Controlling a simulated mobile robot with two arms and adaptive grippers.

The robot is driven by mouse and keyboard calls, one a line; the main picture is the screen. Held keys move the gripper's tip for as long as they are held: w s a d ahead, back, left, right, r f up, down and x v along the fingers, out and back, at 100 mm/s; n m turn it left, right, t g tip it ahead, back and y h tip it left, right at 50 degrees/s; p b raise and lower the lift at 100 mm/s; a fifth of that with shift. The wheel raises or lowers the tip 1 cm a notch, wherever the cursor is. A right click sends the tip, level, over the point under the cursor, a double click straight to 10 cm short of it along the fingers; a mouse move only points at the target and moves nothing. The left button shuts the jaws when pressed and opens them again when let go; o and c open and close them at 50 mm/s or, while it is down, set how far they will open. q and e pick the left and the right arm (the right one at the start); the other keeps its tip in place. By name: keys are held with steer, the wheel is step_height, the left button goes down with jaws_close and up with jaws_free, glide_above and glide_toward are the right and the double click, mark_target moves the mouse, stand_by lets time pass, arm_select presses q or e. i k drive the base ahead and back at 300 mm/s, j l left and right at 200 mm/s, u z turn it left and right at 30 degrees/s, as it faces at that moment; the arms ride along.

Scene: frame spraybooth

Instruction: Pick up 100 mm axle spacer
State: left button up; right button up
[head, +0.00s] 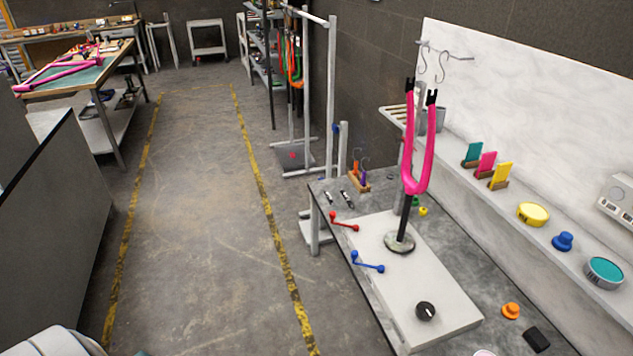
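Two small silver-and-black rod-like pieces lie at the far end of the bench at right: a left one (329,198) and a right one (347,199). They may be axle spacers, but no size marking is readable, so I cannot tell which is 100 mm. A red bar with knobbed ends (344,222) and a blue one (367,262) lie along the bench's left side. A pink fork (417,170) stands upright on a post with a round base (399,243). Neither of my grippers is in view.
The bench (462,258) carries a pale plate (408,287) with a black knob (425,311). An orange plug (511,311) and small wooden holder (359,182) stand nearby. A shelf with coloured cards and lids runs along the right. The floor aisle (190,200) is clear.

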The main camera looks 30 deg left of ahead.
mark_target(326, 193)
steer(key=i+j+u, duration=0.3)
steer(key=i+j, duration=0.25)
steer(key=i+j+u, duration=0.3)
steer(key=i, duration=0.3)
steer(key=j, duration=0.1)
